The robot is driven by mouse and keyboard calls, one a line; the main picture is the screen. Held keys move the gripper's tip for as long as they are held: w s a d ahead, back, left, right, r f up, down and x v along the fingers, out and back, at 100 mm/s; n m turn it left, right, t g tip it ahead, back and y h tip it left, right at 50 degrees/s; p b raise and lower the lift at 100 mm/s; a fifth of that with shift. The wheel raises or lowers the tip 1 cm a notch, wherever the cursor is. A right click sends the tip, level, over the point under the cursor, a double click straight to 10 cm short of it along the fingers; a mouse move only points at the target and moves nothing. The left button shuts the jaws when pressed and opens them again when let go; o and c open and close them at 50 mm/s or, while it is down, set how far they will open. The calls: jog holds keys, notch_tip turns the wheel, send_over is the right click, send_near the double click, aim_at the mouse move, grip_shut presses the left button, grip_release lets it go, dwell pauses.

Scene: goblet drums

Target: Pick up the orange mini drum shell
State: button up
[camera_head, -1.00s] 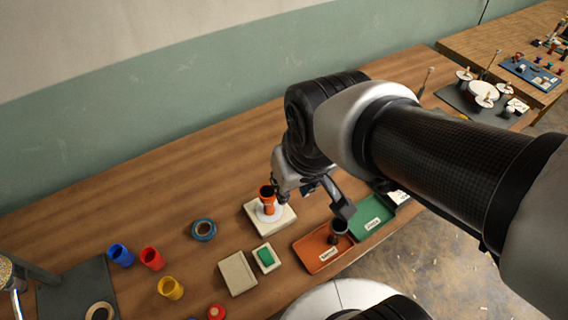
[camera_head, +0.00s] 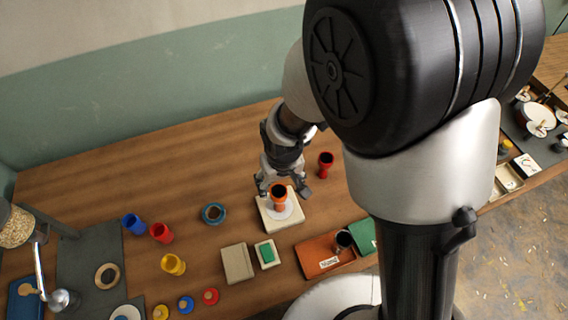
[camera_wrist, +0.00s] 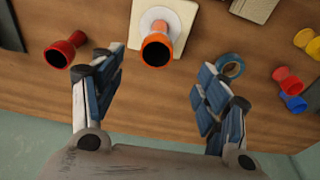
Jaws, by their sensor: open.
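The orange mini drum shell (camera_head: 279,196) stands upright on a white disc on a cream square block (camera_head: 289,221). In the wrist view the orange shell (camera_wrist: 156,50) shows its dark open top, ahead of and between the two fingers. My gripper (camera_head: 284,188) is just behind the shell in the head view, with its fingers spread. In the wrist view my gripper (camera_wrist: 160,88) is open and empty, its blue-padded fingers apart. The shell lies beyond the fingertips, and I see no contact.
A red goblet shell (camera_head: 326,165) stands close to the right of my gripper. A teal tape ring (camera_head: 213,213) lies left of the block. Blue, red and yellow cups stand further left.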

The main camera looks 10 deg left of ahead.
aim_at(279, 192)
jog(key=f, duration=0.3)
jog(key=w+f+b, duration=0.1)
jog(key=f, duration=0.3)
jog(key=w+f+b, duration=0.1)
jog(key=f, duration=0.3)
jog(key=shift+a+f, duration=0.1)
jog(key=shift+a, duration=0.3)
jog(key=shift+c, duration=0.5)
jog(key=c, duration=1.2)
